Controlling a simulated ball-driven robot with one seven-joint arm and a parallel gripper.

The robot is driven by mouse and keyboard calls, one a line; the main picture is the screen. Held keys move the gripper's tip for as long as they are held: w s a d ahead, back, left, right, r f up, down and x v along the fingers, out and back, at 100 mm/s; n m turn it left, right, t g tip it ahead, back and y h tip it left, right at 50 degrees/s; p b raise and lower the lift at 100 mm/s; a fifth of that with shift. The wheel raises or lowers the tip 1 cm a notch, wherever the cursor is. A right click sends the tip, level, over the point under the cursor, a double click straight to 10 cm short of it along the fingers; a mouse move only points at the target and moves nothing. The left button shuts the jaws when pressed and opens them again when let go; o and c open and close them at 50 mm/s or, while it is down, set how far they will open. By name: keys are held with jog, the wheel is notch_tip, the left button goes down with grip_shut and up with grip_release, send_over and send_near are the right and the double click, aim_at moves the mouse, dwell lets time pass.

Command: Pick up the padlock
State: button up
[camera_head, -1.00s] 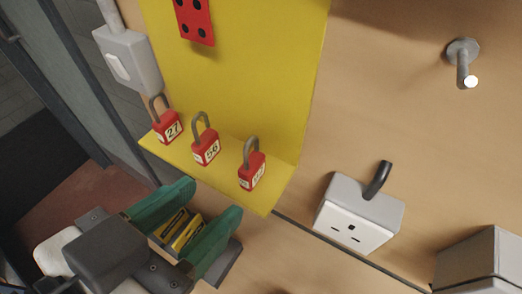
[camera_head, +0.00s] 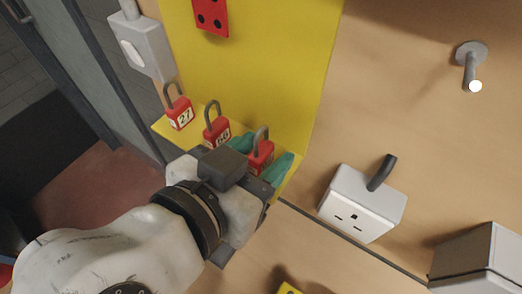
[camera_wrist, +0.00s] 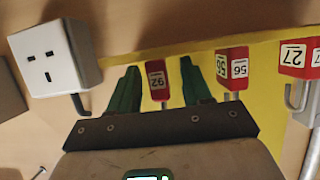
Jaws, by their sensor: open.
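Three red padlocks with grey shackles stand in a row on a yellow ledge (camera_head: 163,131). The padlock numbered 27 (camera_head: 180,115) is at the left and the one numbered 56 (camera_head: 216,133) is in the middle. The right padlock (camera_head: 261,154) is partly hidden by my gripper (camera_head: 266,148). In the wrist view this padlock (camera_wrist: 157,80) reads 92 and shows between the green fingers of my open gripper (camera_wrist: 160,68). I cannot tell whether the fingers touch it. Padlock 56 (camera_wrist: 232,69) is just outside the right finger in that view.
A yellow back panel (camera_head: 255,60) rises behind the padlocks. A white socket box (camera_head: 357,208) with a black conduit is to the right. A grey switch box (camera_head: 145,45) is at the upper left. A metal peg (camera_head: 470,68) sticks out at the upper right.

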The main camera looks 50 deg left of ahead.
jog(key=shift+c, duration=0.5)
grip_shut()
jog(key=shift+r, duration=0.1)
